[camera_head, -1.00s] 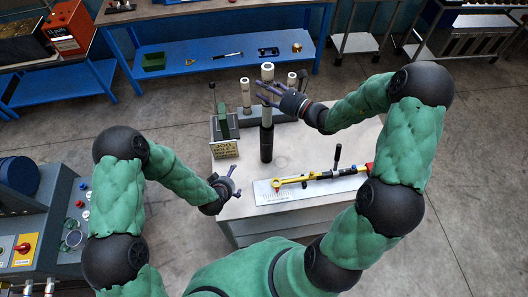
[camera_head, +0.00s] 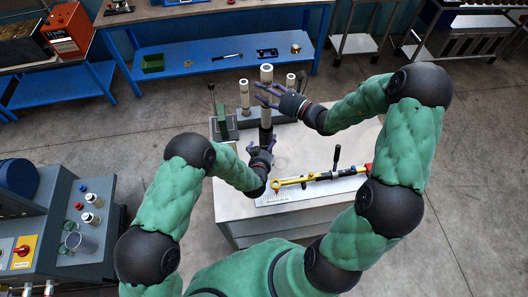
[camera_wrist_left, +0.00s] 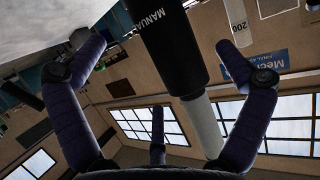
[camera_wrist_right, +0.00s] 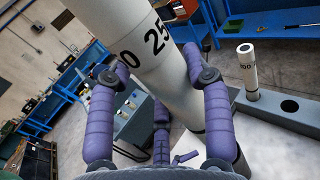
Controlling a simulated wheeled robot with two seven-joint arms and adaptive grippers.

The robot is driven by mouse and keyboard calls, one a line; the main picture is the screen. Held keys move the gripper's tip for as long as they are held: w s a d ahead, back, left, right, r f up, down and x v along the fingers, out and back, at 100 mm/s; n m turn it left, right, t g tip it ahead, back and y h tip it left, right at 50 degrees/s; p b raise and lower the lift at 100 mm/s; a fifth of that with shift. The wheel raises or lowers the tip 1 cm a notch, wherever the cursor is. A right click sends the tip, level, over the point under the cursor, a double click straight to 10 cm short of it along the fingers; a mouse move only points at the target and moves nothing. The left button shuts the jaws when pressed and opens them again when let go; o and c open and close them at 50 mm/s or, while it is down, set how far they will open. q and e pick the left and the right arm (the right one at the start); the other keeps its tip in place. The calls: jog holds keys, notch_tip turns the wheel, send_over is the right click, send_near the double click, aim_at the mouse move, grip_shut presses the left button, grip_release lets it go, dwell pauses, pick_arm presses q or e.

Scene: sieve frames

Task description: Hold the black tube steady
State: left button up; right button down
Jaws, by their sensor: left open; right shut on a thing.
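The black tube (camera_head: 265,134) stands upright on the grey bench top, its lower part hidden behind my left gripper (camera_head: 262,150). In the left wrist view the tube (camera_wrist_left: 165,42), lettered "MANUAL", lies between my spread left fingers, with a gap on both sides. A white cylinder (camera_head: 266,76) rises from the tube's end. My right gripper (camera_head: 272,95) is shut on this cylinder above the tube. In the right wrist view the white cylinder (camera_wrist_right: 150,42) bears "250" and passes between the right fingers.
Two more white cylinders (camera_head: 245,94) (camera_head: 291,82) stand in a grey rack behind. A yellow and red wrench (camera_head: 310,178) lies on a white plate at the front right of the bench. A blue workbench stands behind.

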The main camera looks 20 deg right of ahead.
aim_at(268, 141)
pick_arm(q)
jog(key=x, duration=0.6)
jog(key=shift+w+d+f, duration=0.15)
jog(key=shift+w+f, duration=0.05)
jog(key=c, duration=1.3)
jog(key=shift+o, duration=0.2)
jog(key=c, duration=0.4)
jog(key=shift+c, duration=0.2)
